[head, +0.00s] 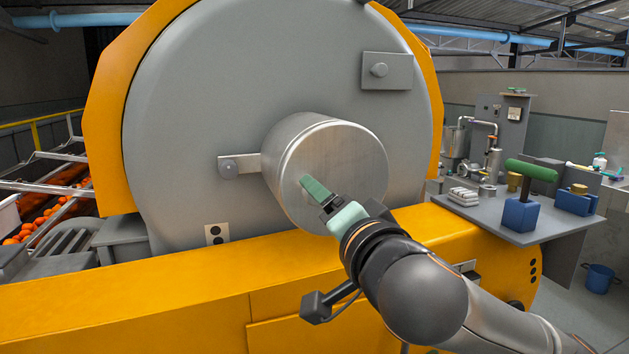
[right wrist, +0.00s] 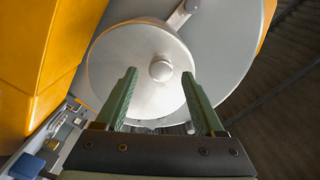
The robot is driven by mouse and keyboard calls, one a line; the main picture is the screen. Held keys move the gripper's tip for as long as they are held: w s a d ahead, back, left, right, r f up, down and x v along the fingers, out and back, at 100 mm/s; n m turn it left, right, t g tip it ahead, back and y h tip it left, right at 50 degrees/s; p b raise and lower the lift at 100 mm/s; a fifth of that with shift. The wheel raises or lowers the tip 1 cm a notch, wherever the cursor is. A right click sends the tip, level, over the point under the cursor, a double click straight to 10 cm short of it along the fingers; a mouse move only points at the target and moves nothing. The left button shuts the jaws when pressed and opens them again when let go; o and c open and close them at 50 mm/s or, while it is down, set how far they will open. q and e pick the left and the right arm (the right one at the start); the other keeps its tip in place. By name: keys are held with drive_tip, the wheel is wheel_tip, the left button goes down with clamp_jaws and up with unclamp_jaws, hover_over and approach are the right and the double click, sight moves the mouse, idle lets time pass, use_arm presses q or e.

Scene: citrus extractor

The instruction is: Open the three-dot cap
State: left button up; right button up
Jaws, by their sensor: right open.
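A large round steel cap (head: 325,165) sticks out of the grey drum, held by a side bracket with a bolt (head: 229,169). A small plate with two visible dots (head: 215,235) sits below left of it. Three dark dots (head: 532,271) mark the right end of the orange housing; I cannot tell which cap they label. My right gripper (head: 311,187) is in front of the cap face and hides part of it. In the right wrist view, its green fingers (right wrist: 160,100) are open and empty, with the cap's round knob (right wrist: 161,70) beyond and between the tips. My left gripper is not in view.
The orange housing (head: 150,310) runs below the drum (head: 200,90). A grey table (head: 545,228) at the right holds a blue block with a green-handled tool (head: 530,172). Oranges (head: 45,220) lie on a conveyor at the left. A blue bucket (head: 599,278) stands on the floor.

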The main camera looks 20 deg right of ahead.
sight(314, 203)
drive_tip(key=shift+w+a+p, duration=0.1)
drive_tip(key=shift+w+p, duration=0.2)
drive_tip(key=shift+w, duration=1.95)
clamp_jaws()
